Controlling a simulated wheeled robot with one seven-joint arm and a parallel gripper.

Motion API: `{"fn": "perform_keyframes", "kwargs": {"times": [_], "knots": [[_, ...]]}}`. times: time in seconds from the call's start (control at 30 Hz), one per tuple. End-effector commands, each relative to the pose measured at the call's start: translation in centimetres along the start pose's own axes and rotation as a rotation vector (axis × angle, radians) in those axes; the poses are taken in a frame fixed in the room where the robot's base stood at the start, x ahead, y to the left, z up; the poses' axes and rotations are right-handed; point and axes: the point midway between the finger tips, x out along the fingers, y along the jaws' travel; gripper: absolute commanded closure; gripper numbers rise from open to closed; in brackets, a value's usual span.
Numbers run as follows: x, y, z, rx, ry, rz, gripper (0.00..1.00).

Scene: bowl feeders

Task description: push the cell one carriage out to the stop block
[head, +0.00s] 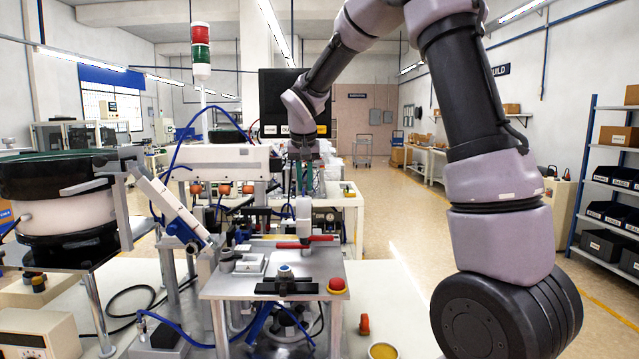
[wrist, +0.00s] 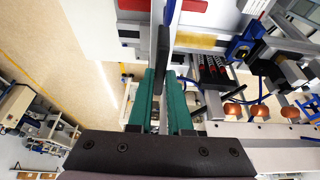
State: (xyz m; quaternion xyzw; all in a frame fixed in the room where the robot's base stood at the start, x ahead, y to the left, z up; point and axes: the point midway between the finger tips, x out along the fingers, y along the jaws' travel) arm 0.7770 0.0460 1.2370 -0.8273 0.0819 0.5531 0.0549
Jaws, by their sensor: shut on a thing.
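My gripper (head: 303,178) hangs over the back of the workstation, with its green fingers pointing down. In the wrist view its fingers (wrist: 160,112) are closed around a narrow dark upright piece (wrist: 162,62), which appears to be part of the carriage. The carriage's body and the stop block cannot be told apart clearly from the fixtures around them. In the head view a pale upright cylinder (head: 303,218) stands just below and in front of the fingers, with a red bar (head: 320,239) at its foot.
A bowl feeder (head: 60,215) stands at the left, a signal tower (head: 201,50) behind. Shelving (head: 610,185) is at the far right; open floor lies between.

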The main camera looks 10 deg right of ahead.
Motion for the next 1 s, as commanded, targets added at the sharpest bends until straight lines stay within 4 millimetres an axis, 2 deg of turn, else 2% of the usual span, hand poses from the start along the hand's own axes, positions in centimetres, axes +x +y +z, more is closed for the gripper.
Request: {"fn": "perform_keyframes", "kwargs": {"times": [0.03,0.2,0.4,0.5,0.7,1.0], "knots": [[0.0,-1.8,0.1,-0.007,0.000,-0.004,1.00],[0.0,-6.6,0.1,-0.007,0.001,-0.004,1.00],[0.0,-11.5,0.1,-0.005,0.001,-0.003,1.00],[0.0,-13.3,0.1,-0.004,0.001,-0.003,1.00],[0.0,-15.4,0.0,-0.002,0.001,-0.001,1.00],[-0.2,-16.1,0.0,-0.003,0.003,-0.006,1.00]]}}
